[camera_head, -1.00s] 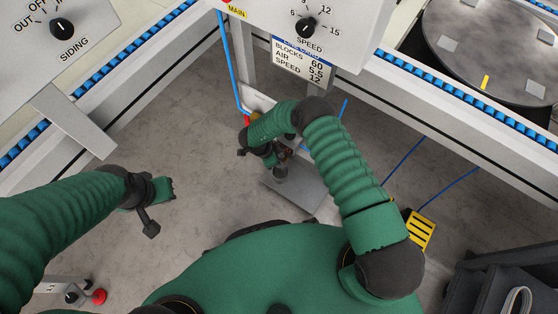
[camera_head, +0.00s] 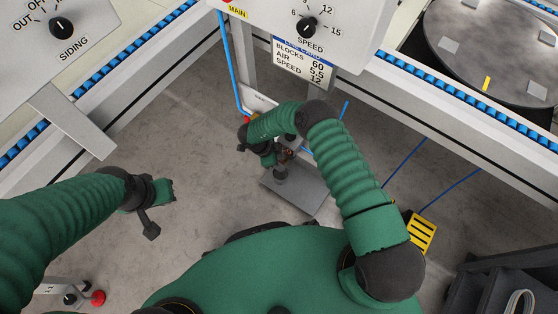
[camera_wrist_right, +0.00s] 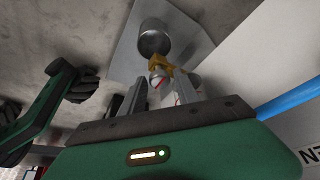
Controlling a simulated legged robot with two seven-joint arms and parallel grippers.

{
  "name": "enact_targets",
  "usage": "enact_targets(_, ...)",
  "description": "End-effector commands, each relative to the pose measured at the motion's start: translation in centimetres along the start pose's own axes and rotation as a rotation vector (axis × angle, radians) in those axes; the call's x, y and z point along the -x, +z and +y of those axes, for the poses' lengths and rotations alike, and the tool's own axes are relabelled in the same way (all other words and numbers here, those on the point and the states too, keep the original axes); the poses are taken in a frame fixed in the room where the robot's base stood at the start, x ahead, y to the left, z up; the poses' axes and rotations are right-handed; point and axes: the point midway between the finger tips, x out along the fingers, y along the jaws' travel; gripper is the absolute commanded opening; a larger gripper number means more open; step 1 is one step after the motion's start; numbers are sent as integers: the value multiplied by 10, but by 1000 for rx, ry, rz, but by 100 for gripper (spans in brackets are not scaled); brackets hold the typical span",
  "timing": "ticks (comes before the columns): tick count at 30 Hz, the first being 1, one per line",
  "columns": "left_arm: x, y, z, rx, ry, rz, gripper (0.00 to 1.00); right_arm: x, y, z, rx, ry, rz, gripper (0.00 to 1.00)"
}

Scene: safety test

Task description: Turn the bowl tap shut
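In the right wrist view a brass tap (camera_wrist_right: 160,62) sits at the end of a grey cylindrical bowl (camera_wrist_right: 154,38). A small whitish part with red marks (camera_wrist_right: 160,82) is at the tap, between my fingertips. My right gripper (camera_wrist_right: 161,90) has its fingers apart on either side of this part; contact is not clear. In the head view my right gripper (camera_head: 283,157) is just above the bowl (camera_head: 280,173), and my arm hides most of the tap. My left gripper (camera_head: 168,190) is over bare floor, away from the tap; its finger gap is not clear.
A grey metal plate (camera_head: 302,195) lies under the bowl. A control box with a speed knob (camera_head: 307,27) and a sign (camera_head: 301,62) are above. Blue hose (camera_head: 228,65) runs down beside a post. A yellow pedal (camera_head: 421,232) is at right.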

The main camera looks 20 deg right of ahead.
Motion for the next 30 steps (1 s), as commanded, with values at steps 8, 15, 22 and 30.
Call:
enact_targets(8,3,-1,0,0,0,0,0,4,-1,0,1,0,1,37)
enact_targets(15,31,-7,0,0,0,0,0,60,-3,-1,1,-2,0,37)
enact_targets(22,58,-14,0,0,0,0,0,126,-2,-1,2,-2,0,37)
enact_targets(30,71,-17,0,0,0,0,0,166,0,0,1,1,1,37)
